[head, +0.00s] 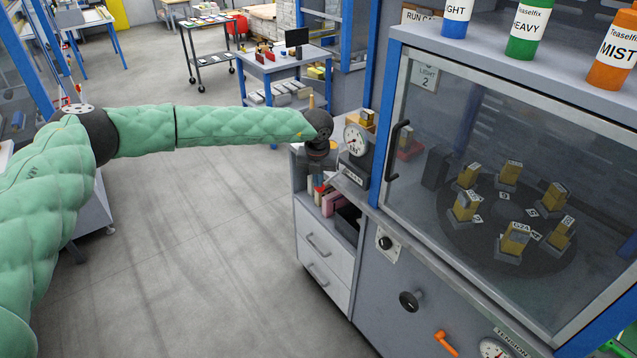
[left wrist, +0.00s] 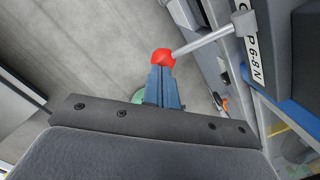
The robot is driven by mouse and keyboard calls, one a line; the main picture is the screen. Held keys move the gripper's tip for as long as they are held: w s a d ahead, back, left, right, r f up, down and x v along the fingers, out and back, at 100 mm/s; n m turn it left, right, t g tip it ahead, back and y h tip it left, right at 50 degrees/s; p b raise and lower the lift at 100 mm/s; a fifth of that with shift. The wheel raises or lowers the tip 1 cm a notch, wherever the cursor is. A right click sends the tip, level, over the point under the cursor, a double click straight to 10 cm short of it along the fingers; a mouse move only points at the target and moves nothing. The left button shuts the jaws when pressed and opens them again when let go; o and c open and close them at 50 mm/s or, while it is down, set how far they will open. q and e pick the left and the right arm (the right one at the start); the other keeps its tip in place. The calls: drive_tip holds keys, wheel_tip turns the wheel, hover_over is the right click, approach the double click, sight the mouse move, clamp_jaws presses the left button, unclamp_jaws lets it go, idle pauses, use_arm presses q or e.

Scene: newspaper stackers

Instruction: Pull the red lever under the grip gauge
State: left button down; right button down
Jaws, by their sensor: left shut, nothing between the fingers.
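The grip gauge (head: 356,141) is a round white dial on a dark stand with a label plate, left of the glass-fronted cabinet. My left gripper (head: 320,162) is just left of the gauge. Its blue-grey fingers (left wrist: 161,72) are shut and empty, tips right at the red knob; I cannot tell whether they touch it.
The glass-fronted cabinet (head: 372,222) with a black handle (head: 396,150) fills the right side. White drawers (head: 322,245) and a shelf of small items are below the gauge. Labelled bottles (head: 527,28) stand on the cabinet top. The floor (head: 190,240) to the left is clear.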

use_arm(q)
drive_tip(key=shift+f, duration=0.45)
drive_tip(key=s, duration=0.2)
drive_tip(key=s+r+b, duration=0.1)
drive_tip(key=shift+a, duration=0.3)
drive_tip(key=shift+r, duration=0.1)
